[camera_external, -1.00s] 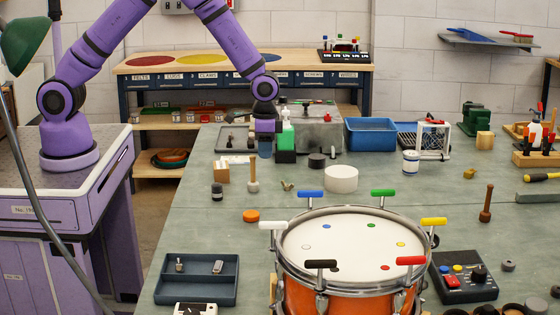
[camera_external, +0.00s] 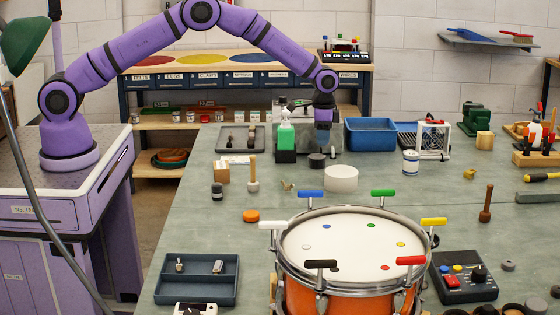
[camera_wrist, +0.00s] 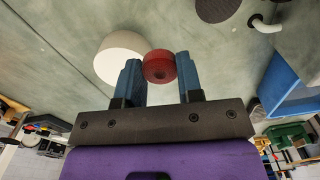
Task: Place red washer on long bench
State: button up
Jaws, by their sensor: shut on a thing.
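The red washer (camera_wrist: 158,66) is a small, thick red disc with a centre hole. In the wrist view it sits between the two blue fingers of my gripper (camera_wrist: 159,75), touching both near their tips. In the external view my gripper (camera_external: 323,146) points down in front of the grey metal block, and I cannot make out the washer there. The long bench (camera_external: 395,210) is the wide grey-green top under my gripper; the wrist view shows its bare surface (camera_wrist: 50,65) too. I cannot tell the exact height of the washer above it.
A dark puck (camera_external: 317,160) and a white cylinder (camera_external: 341,178) stand near my gripper. A green bottle (camera_external: 286,135) is at its left, a blue bin (camera_external: 371,134) at its right. The drum (camera_external: 345,255) fills the front. Clear bench lies right of the white cylinder.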

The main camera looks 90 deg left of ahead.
jog(key=w+a, duration=0.4)
jog(key=a, duration=0.3)
jog(key=shift+m, duration=0.3)
notch_tip(320, 180, down, 10)
jog(key=shift+d+f, duration=0.1)
jog(key=shift+f, duration=0.1)
jog(key=shift+f, duration=0.1)
jog(key=o, duration=0.9)
notch_tip(320, 180, up, 12)
jog(key=shift+r, duration=0.15)
jog(key=shift+r, duration=0.1)
